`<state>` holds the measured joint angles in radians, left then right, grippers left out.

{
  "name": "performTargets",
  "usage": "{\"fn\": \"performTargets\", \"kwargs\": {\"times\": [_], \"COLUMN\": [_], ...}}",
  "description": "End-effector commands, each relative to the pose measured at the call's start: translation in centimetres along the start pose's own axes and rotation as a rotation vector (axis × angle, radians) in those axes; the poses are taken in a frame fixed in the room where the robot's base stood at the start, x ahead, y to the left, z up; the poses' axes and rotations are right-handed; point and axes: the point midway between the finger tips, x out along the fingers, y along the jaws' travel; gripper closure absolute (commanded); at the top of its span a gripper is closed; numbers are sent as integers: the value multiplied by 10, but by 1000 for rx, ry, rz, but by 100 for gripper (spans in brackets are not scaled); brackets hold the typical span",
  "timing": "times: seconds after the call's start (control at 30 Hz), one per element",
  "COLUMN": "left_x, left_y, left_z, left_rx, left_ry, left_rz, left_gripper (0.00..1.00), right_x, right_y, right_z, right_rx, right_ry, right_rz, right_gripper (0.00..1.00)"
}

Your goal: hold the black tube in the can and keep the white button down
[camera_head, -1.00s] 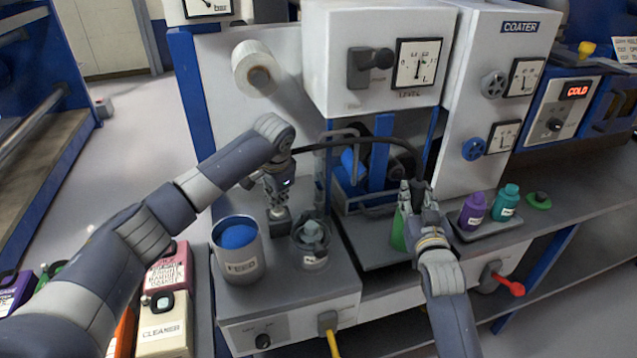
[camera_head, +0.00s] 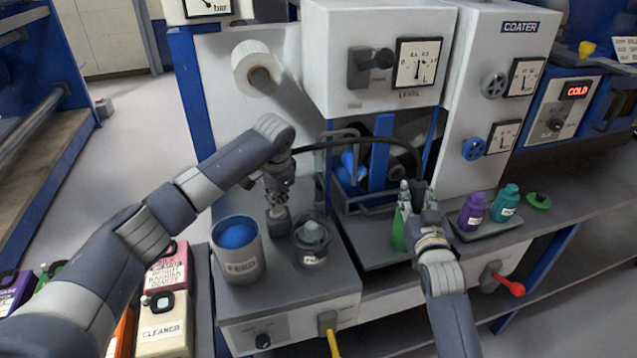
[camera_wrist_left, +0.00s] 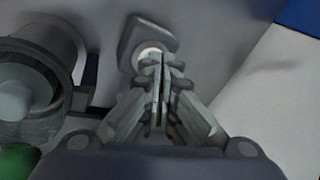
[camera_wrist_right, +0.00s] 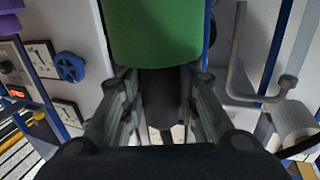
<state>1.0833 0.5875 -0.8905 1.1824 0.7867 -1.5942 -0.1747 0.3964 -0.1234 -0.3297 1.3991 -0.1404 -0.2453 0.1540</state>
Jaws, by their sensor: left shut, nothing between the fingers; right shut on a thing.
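My left gripper (camera_head: 277,206) is shut and empty, pointing down at a small grey button box (camera_head: 279,224). In the left wrist view the white button (camera_wrist_left: 150,56) sits just beyond the shut fingertips, partly covered by them; whether they press it I cannot tell. My right gripper (camera_head: 414,190) is shut on the black tube (camera_head: 360,143), which arcs over from the left. The green can (camera_head: 397,236) is just below and behind the right fingers, and it fills the top of the right wrist view (camera_wrist_right: 155,30). The tube's lower end is hidden.
A FEED can (camera_head: 238,268) with blue contents and a clear jar (camera_head: 311,255) stand in front of the button box. Purple (camera_head: 473,210) and teal (camera_head: 506,205) bottles stand right of my right gripper. The LEVEL gauge (camera_head: 417,64) hangs above.

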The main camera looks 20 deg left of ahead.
Motion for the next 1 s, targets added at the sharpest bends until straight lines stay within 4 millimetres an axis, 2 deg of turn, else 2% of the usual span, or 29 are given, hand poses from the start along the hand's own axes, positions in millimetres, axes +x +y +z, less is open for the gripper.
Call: {"fn": "performTargets", "kwargs": {"times": [1.0], "left_x": [16], "left_y": [5], "left_z": [2], "left_rx": [0], "left_ry": [0], "left_rz": [0], "left_gripper": [100], "right_x": [0], "right_y": [0], "right_z": [-2], "right_rx": [0], "right_ry": [3], "right_rz": [0], "right_gripper": [96]}}
